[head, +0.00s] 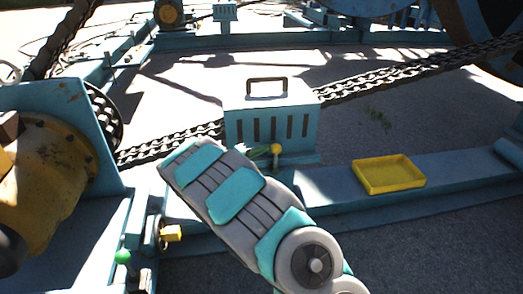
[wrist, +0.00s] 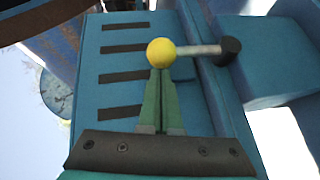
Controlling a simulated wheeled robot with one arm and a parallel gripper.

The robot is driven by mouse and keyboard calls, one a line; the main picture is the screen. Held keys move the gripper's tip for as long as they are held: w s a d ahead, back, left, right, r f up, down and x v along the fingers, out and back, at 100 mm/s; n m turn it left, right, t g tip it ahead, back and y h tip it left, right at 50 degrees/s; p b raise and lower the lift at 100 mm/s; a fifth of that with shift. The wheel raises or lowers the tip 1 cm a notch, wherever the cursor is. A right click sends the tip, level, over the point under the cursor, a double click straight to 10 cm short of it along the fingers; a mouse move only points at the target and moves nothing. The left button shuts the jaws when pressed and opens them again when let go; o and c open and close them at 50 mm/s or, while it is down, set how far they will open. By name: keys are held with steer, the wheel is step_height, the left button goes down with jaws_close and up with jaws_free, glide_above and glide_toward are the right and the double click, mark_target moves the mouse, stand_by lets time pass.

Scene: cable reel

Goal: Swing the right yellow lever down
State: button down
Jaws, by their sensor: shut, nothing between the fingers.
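The yellow lever shows in the wrist view as a round yellow knob (wrist: 161,52) on a pale rod. The rod runs right to a dark round pivot (wrist: 229,49) on a blue frame. My gripper (wrist: 160,74) has its two green fingers together and empty, with the tips right at the knob's lower edge; whether they touch it I cannot tell. In the head view the yellow knob (head: 276,149) shows low at the front of the slotted blue box (head: 247,122). My arm hides part of the area below it.
A yellow tray (head: 389,175) lies on the blue beam to the right. A heavy chain (head: 375,83) runs behind the box. A rusty yellow drum (head: 45,180) and a green knob (head: 122,256) are at the left. Grey ground is open at the lower right.

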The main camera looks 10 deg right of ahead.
mark_target(272, 146)
steer(key=shift+d+r, duration=0.1)
steer(key=shift+d, duration=0.15)
steer(key=shift+d+y+b, duration=0.15)
steer(key=shift+y+b, duration=0.15)
steer(key=shift+b, duration=0.15)
steer(key=shift+d+r+m+g+y+b, duration=0.2)
steer(key=shift+d+m+y+b, duration=0.2)
steer(key=shift+d+b, duration=0.15)
steer(key=shift+d+r+m+g+y+b, duration=0.1)
steer(key=shift+d+m+g+y+b, duration=0.15)
steer(key=shift+d+y+b, duration=0.2)
steer(key=d+y, duration=0.1)
steer(key=d+m+y, duration=0.1)
steer(key=d+y+b, duration=0.1)
steer(key=d, duration=0.1)
steer(key=shift+r+g, duration=0.25)
steer(key=shift+g, duration=0.1)
steer(key=shift+d+f+m+g+y+p, duration=0.15)
steer(key=shift+d+f+m+y+p, duration=0.45)
steer(key=shift+d+f+y, duration=0.75)
steer(key=shift+d+f+m+g+y+p, duration=0.1)
steer(key=shift+d+f+m+y+p, duration=0.2)
steer(key=shift+d+f+y+p, duration=1.1)
steer(key=shift+d+f+m+g+y+p, duration=0.15)
steer(key=shift+d+f+m+y, duration=0.3)
steer(key=shift+d+f, duration=1.05)
steer(key=shift+d+r, duration=0.45)
steer(key=shift+d, duration=0.05)
steer(key=shift+s+f, duration=0.1)
steer(key=shift+f, duration=0.15)
